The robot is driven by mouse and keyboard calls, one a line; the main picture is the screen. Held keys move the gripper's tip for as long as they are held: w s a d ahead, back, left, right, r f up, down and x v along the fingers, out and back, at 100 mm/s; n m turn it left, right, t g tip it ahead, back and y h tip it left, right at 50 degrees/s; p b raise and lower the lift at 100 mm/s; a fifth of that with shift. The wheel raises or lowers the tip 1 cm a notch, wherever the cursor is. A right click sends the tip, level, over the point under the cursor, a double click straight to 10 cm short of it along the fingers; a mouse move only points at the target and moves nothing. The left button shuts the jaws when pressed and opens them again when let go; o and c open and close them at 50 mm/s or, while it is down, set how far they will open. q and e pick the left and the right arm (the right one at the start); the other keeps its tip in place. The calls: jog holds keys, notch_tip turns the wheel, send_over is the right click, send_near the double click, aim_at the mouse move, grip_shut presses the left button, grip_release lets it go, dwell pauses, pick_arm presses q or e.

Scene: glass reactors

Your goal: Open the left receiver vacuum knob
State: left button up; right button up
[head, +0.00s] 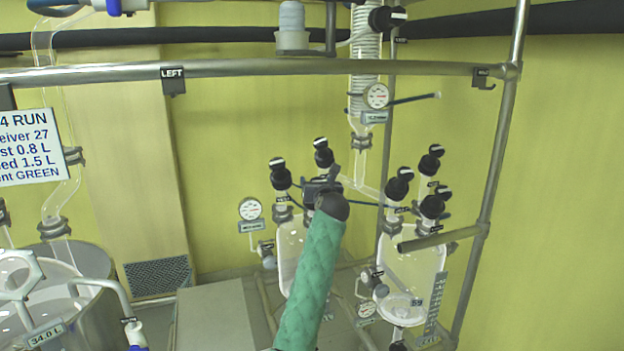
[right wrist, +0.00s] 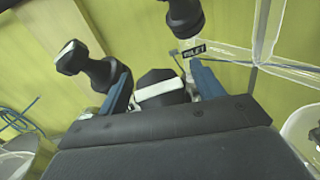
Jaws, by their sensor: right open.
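The left receiver (head: 291,245) is a clear glass vessel, partly hidden behind my green-sleeved right arm. Two black knobs with white bars show above it, one at left (head: 280,173) and one further back (head: 323,152). My right gripper (head: 322,186) is at the top of this receiver. In the right wrist view, its blue fingers (right wrist: 160,80) are open on either side of a black knob with a white bar (right wrist: 158,88). I cannot tell whether they touch it. No label on this knob is readable. My left gripper is not in view.
In the right wrist view, a knob (right wrist: 82,60) stands close beside the left finger, another (right wrist: 184,14) beyond. The right receiver (head: 412,268) with its knobs stands to the right. A gauge (head: 250,209) is at left; a metal rail (head: 250,69) crosses above.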

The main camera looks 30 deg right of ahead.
pick_arm(q)
jog(key=shift+w+d, duration=0.2)
jog(key=shift+w, duration=0.15)
pick_arm(e)
jog(key=shift+w+d, duration=0.1)
jog(key=shift+w, duration=0.15)
jog(key=shift+r, duration=0.1)
jog(key=shift+c, duration=0.5)
jog(key=shift+s, duration=0.1)
jog(key=c, duration=0.9)
pick_arm(q)
jog(key=shift+s+a, duration=0.15)
jog(key=shift+f, duration=0.2)
pick_arm(e)
jog(key=shift+n+y, duration=0.4)
jog(key=shift+n, duration=0.1)
